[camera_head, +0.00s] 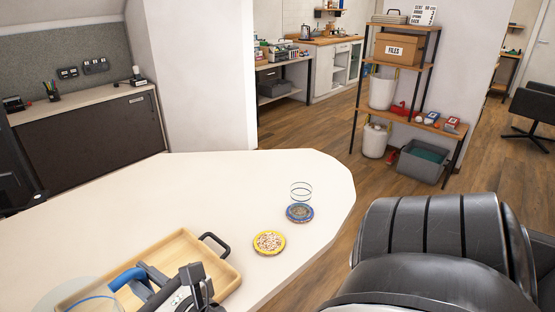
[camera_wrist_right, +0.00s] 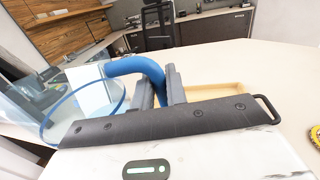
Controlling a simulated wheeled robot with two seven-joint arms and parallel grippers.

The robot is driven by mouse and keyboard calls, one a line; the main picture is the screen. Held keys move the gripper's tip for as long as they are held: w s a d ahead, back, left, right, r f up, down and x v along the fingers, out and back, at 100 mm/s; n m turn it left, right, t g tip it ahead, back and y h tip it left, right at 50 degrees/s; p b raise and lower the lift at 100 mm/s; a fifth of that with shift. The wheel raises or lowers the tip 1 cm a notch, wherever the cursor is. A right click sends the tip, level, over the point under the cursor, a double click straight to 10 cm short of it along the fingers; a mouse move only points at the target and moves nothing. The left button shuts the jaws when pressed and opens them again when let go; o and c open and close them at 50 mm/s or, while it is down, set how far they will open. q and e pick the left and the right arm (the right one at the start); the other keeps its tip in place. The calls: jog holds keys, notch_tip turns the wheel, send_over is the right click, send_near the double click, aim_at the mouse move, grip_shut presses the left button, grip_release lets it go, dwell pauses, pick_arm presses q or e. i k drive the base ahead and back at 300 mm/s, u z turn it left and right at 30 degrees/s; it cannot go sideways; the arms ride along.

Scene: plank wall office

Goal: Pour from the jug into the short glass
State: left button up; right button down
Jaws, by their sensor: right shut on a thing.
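The clear jug (camera_head: 128,277) has a blue handle and rim, and shows at the bottom left of the head view, partly cut off by the frame. In the right wrist view the jug (camera_wrist_right: 84,108) is on the left, its blue handle curving between my fingers. My right gripper (camera_head: 152,282) is shut on that handle; its fingers also show in the wrist view (camera_wrist_right: 160,88). My left gripper is not in view.
A wooden tray (camera_head: 212,262) with dark handles lies under the jug and gripper; I cannot tell whether the jug touches it. A yellow patterned coaster (camera_head: 269,242) lies between the tray and the glass. The white table (camera_head: 200,190) is otherwise clear, with its rounded edge right of the glass.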

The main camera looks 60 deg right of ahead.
aim_at(301, 193)
jog(key=u, duration=0.9)
jog(key=k, duration=1.3)
jog(key=z, duration=1.2)
